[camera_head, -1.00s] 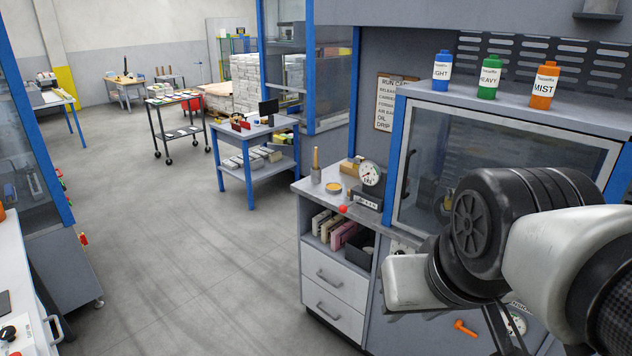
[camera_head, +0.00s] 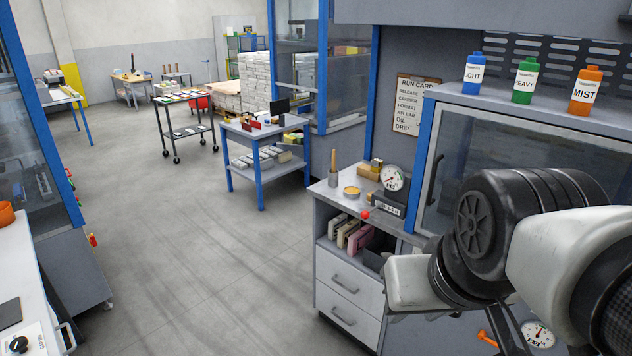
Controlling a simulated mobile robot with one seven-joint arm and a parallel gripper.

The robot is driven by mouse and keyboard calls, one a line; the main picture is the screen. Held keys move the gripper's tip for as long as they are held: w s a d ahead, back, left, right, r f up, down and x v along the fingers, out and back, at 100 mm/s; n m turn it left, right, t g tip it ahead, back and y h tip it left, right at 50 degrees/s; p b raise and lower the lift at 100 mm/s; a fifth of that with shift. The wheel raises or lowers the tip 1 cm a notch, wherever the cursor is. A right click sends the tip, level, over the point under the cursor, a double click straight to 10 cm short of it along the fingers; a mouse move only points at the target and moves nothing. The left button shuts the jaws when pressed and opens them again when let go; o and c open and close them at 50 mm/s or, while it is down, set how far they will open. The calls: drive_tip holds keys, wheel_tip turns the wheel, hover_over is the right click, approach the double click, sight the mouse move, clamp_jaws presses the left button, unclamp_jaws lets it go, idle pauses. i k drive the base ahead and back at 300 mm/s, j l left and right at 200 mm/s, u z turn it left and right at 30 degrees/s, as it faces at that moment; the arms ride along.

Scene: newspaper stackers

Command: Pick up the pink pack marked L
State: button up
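A pink pack (camera_head: 361,240) stands upright in the open shelf of the grey cabinet, at the right end of a short row. Cream and white packs (camera_head: 343,229) stand to its left. Any letter on the pink pack is too small to read from here. My arm fills the lower right, with a pale end part in front of the cabinet's right side. The gripper's fingers are not clearly visible, and I cannot see them near the packs.
The cabinet top (camera_head: 322,189) holds a dial gauge (camera_head: 393,178), a red knob and small containers. Two white drawers (camera_head: 347,287) are below the shelf. Blue, green and orange bottles stand on the machine ledge. A blue-legged table (camera_head: 262,133) stands farther back. The floor left of the cabinet is clear.

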sight(357, 241)
drive_tip(key=i+j+u, duration=0.1)
drive_tip(key=i+u, duration=0.2)
drive_tip(key=i, duration=1)
drive_tip(key=i+z, duration=0.35)
drive_tip(key=i+j+z, duration=0.2)
drive_tip(key=z, duration=0.15)
drive_tip(key=i+j+z, duration=0.3)
drive_tip(key=i, duration=0.1)
